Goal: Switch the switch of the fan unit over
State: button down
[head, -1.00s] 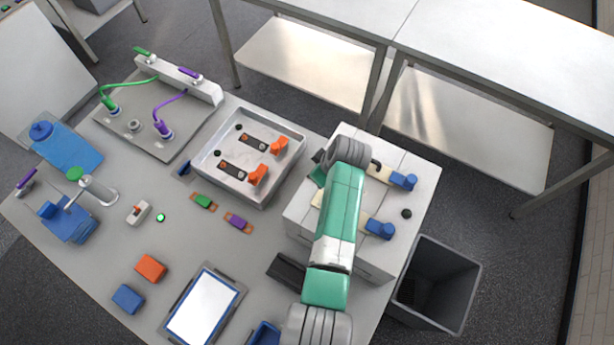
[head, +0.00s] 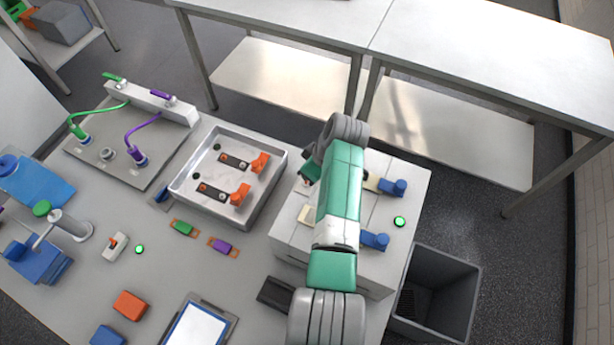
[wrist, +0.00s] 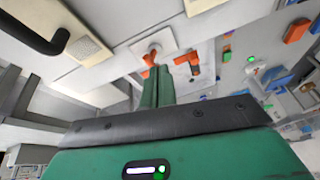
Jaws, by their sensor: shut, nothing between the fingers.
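The white box (head: 385,262) at the right of the table, which I take for the fan unit, has a round lamp (head: 400,221) on top, lit green. A switch with an orange lever (wrist: 150,60) on a pale plate (wrist: 146,46) shows in the wrist view, just beyond my fingertips. My gripper (wrist: 152,76) is shut and empty, its green fingers together and pointing at this lever. I cannot tell whether they touch it. In the head view my gripper (head: 308,172) is at the box's left edge, partly hidden by my arm, which also covers much of the box top.
Blue handles (head: 393,188) stand on the box. A metal tray (head: 262,207) with orange levers lies to its left. Another switch (head: 116,246) sits beside a green lamp (head: 140,249). A grey bin (head: 436,297) stands at the right.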

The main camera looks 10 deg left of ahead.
jog(key=shift+r, duration=0.4)
jog(key=shift+r+p, duration=0.35)
jog(key=shift+p, duration=0.2)
jog(key=w+p+v, duration=0.2)
jog(key=p+v, duration=0.1)
jog(key=v, duration=0.8)
jog(key=shift+d+r, duration=0.2)
jog(key=shift+r, duration=0.25)
